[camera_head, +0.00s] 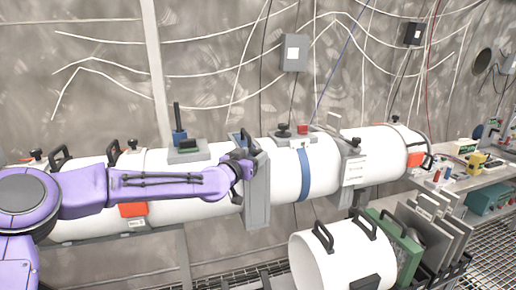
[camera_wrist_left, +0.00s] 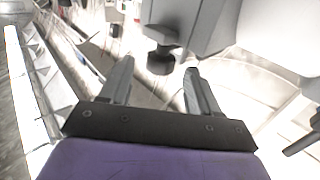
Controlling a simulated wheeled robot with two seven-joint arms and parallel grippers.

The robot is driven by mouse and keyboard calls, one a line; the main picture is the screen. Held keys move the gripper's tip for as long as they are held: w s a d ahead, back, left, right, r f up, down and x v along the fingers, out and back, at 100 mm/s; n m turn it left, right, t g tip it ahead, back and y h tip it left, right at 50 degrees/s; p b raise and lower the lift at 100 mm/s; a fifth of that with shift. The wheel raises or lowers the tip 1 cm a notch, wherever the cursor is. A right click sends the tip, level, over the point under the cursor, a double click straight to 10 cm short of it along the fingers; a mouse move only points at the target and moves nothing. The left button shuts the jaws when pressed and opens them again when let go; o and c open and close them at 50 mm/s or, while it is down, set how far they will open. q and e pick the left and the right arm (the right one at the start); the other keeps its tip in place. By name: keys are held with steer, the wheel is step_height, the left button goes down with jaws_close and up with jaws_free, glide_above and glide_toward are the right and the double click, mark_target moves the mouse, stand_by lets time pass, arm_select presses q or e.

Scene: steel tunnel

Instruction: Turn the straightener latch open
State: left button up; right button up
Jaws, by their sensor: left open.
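My left arm (camera_head: 150,185), purple, reaches in from the left over the white tube. My left gripper (camera_head: 240,160) is at the upper part of a grey upright housing (camera_head: 257,195) on the tube. In the left wrist view the gripper (camera_wrist_left: 158,68) is open, with nothing between its fingers. A black round knob (camera_wrist_left: 160,62) on a grey fitting (camera_wrist_left: 185,22) shows between and just beyond the fingertips. I cannot tell whether it touches them. It looks like the straightener latch, but I cannot be sure. The arm and gripper partly hide the housing in the head view.
The white tube (camera_head: 325,165) continues right, with black knobs and a blue band (camera_head: 303,178). A white cylinder with black handles (camera_head: 320,262) stands in front at lower right. Grey plates (camera_head: 435,225) stand beside it. A bench (camera_head: 480,180) with small items is at far right.

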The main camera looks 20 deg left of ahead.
mark_target(255, 153)
arm_select(q)
steer(key=shift+w+d+p, duration=0.15)
steer(key=shift+w+d, duration=0.05)
steer(key=shift+w, duration=0.7)
steer(key=shift+w+d+p, duration=0.15)
steer(key=shift+w, duration=0.75)
jaws_close()
